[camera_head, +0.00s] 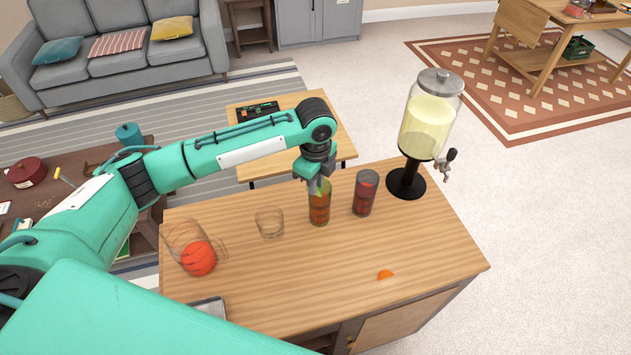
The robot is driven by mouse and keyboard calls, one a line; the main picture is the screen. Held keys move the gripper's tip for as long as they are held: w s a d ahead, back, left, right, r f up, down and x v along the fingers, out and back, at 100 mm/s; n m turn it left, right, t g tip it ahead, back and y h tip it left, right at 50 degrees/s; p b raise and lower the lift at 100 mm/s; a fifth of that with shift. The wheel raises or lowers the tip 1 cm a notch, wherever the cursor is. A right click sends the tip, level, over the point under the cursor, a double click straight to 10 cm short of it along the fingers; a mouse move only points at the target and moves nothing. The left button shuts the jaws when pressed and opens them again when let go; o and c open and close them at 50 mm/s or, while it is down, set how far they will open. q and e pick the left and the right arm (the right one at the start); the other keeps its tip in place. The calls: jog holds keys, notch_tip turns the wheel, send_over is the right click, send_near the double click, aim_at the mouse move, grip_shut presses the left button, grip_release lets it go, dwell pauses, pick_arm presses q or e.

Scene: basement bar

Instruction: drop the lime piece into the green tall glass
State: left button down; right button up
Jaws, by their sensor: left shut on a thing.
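My left gripper (317,188) points down right over the mouth of a tall glass (319,212) on the wooden counter. It is shut on a small light-green piece, likely the lime piece, which is mostly hidden by the fingers. The tall glass stands upright and looks greenish at the top and reddish brown lower down. Whether the fingers or the piece touch its rim, I cannot tell. A second tall glass (365,196), dark red, stands upright just to the right. My right gripper is not in view.
A drink dispenser (428,125) on a black stand is at the counter's back right. A short clear glass (270,223) stands left of the tall glasses. An orange piece (385,274) lies on the otherwise clear front right.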

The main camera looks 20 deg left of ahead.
pick_arm(q)
jog(key=c, duration=1.3)
grip_release()
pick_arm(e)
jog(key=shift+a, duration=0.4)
pick_arm(q)
notch_tip(320, 180, up, 14)
jog(key=b, duration=0.3)
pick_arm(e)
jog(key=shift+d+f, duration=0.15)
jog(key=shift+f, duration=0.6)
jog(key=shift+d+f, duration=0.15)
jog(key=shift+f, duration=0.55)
pick_arm(q)
jog(key=shift+f, duration=0.15)
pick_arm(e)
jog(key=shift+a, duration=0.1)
